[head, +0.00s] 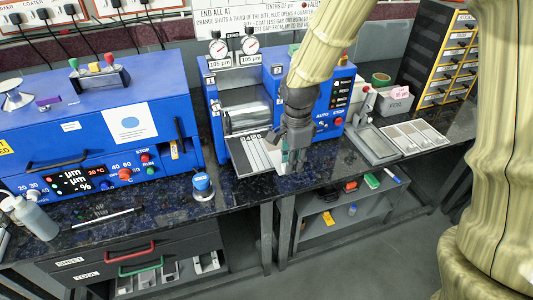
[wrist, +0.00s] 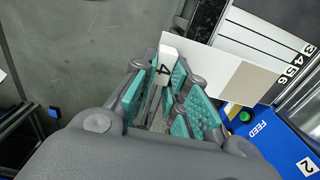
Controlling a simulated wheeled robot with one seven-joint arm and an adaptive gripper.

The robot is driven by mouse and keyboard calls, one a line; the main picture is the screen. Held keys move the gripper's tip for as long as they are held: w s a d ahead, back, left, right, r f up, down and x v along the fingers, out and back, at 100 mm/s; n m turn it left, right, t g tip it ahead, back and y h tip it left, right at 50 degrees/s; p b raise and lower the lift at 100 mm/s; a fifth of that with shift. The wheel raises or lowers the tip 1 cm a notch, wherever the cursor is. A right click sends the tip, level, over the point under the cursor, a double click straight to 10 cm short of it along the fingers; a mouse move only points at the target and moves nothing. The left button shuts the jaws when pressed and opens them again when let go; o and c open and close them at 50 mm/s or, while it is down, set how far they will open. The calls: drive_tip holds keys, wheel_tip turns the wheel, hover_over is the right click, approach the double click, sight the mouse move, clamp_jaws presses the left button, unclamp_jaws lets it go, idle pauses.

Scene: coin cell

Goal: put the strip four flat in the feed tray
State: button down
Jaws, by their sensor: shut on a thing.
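Strip four (wrist: 205,68) is a pale flat strip with a beige-grey far part and a white end tab marked 4. My gripper (wrist: 170,88) is shut on this tab end, between teal pads; in the head view my gripper (head: 291,160) is at the right side of the feed tray. The feed tray (head: 243,158) is pale with dark lines and juts from the front of the blue roller machine. In the wrist view the tray (wrist: 262,32) shows lane numbers, and the strip overlaps its near edge in the picture. I cannot tell whether the strip touches it.
The blue roller machine (head: 212,95) carries two dial gauges and has a FEED button (wrist: 246,115). Several pale strips (head: 413,137) lie to the right near a grey tray (head: 376,146). A blue-capped jar (head: 203,186) stands left of the feed tray. The dark counter's front edge is close.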

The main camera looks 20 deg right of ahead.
sight(269, 153)
drive_tip(key=w+a, duration=0.1)
drive_tip(key=w, duration=0.1)
drive_tip(key=w+a+p, duration=0.1)
drive_tip(key=w+a, duration=0.1)
drive_tip(key=w, duration=0.1)
drive_tip(key=w+a+f+p, duration=0.1)
drive_tip(key=w, duration=0.2)
drive_tip(key=shift+a, duration=0.2)
drive_tip(key=shift+s+f+p, duration=0.1)
drive_tip(key=shift+f+p, duration=0.2)
drive_tip(key=shift+f, duration=0.15)
drive_tip(key=shift+f+p, duration=0.35)
drive_tip(key=shift+f, duration=0.9)
drive_tip(key=shift+f, duration=0.1)
drive_tip(key=c, duration=1.4)
unclamp_jaws()
wheel_tip(269, 153, up, 12)
drive_tip(key=b, duration=0.3)
